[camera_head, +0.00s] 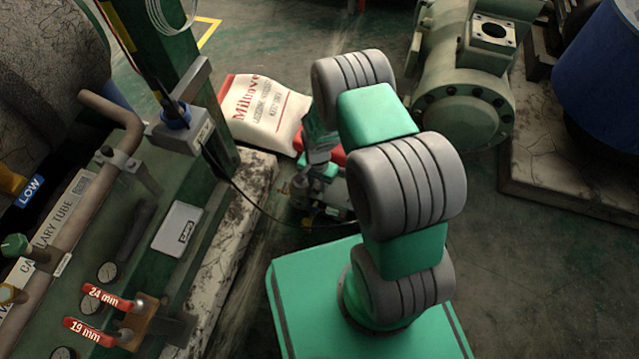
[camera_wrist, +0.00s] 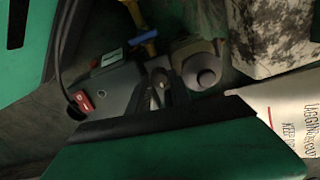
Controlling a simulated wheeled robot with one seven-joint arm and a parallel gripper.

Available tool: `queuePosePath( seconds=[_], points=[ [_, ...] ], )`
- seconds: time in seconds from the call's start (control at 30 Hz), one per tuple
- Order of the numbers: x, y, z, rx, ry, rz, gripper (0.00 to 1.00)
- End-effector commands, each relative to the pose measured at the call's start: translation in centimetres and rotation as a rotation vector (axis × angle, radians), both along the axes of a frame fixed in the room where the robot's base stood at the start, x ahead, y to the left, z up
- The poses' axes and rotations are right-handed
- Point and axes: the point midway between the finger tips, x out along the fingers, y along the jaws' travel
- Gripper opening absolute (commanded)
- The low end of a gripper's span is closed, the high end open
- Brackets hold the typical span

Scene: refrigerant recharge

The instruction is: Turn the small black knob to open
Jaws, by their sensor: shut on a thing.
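My gripper (camera_head: 306,182) reaches down to a small grey machine (camera_head: 335,192) on the floor, beyond my green base in the head view. In the wrist view my gripper (camera_wrist: 165,92) is a pair of dark, narrow fingers close together against the machine (camera_wrist: 120,85). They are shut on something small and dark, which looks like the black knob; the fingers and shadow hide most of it. I cannot tell how far it is turned. A grey round part (camera_wrist: 201,73) is just right of the fingers. A red switch (camera_wrist: 83,101) is at the left.
A white printed sack (camera_head: 262,112) lies behind the machine. A green panel with gauges and red-handled valves (camera_head: 110,298) stands left on a concrete plinth (camera_head: 225,235). A thin black cable (camera_head: 262,212) runs to the machine.

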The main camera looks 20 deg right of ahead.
Motion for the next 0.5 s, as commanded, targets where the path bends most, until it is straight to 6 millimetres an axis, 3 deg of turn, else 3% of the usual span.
queuePosePath(
  seconds=[0.5],
  points=[
    [-0.64,-0.04,-0.16,-0.004,0.015,0.392,0.0]
  ],
)
